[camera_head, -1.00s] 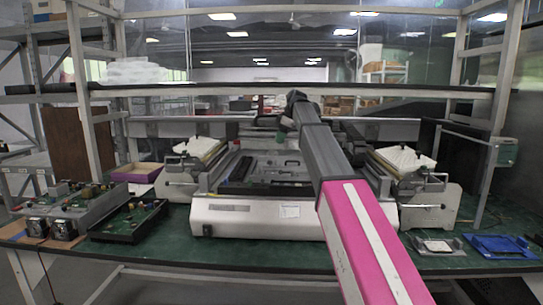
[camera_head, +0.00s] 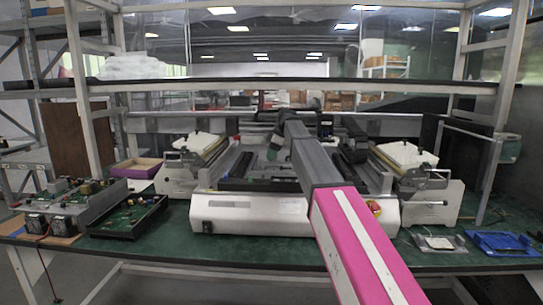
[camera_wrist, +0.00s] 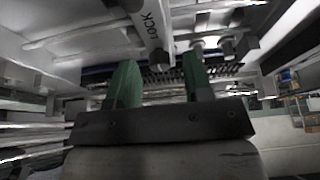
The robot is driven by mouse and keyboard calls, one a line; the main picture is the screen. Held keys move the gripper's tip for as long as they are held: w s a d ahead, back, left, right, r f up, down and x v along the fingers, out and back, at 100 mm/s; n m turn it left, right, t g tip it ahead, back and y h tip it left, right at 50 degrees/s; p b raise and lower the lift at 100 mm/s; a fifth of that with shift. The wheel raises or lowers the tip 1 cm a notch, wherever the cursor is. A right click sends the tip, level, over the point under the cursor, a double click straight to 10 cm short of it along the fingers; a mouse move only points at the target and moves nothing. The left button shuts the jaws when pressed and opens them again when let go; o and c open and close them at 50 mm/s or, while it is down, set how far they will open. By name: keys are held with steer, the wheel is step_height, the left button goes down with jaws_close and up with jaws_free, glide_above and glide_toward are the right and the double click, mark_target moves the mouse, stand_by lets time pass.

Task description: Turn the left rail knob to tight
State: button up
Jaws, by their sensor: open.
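In the wrist view, my gripper (camera_wrist: 160,85) has two green fingers spread apart with nothing gripped between them. A pale round bar marked LOCK (camera_wrist: 151,30) hangs just beyond and between the fingertips. Two small silver round fittings (camera_wrist: 228,46) sit to its right, close to the right finger. I cannot tell which of these is the left rail knob. In the head view, my gripper (camera_head: 272,153) reaches into the middle of the white-fronted machine (camera_head: 250,214); its tips are small and partly hidden there.
Pale rails and a dark ribbed strip (camera_wrist: 165,73) crowd around the fingers in the wrist view. A circuit-board tray (camera_head: 128,220) lies on the green bench at left, a blue tray (camera_head: 500,244) at right. A shelf (camera_head: 300,84) crosses above the machine.

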steer(key=shift+f, duration=0.1)
jaws_close()
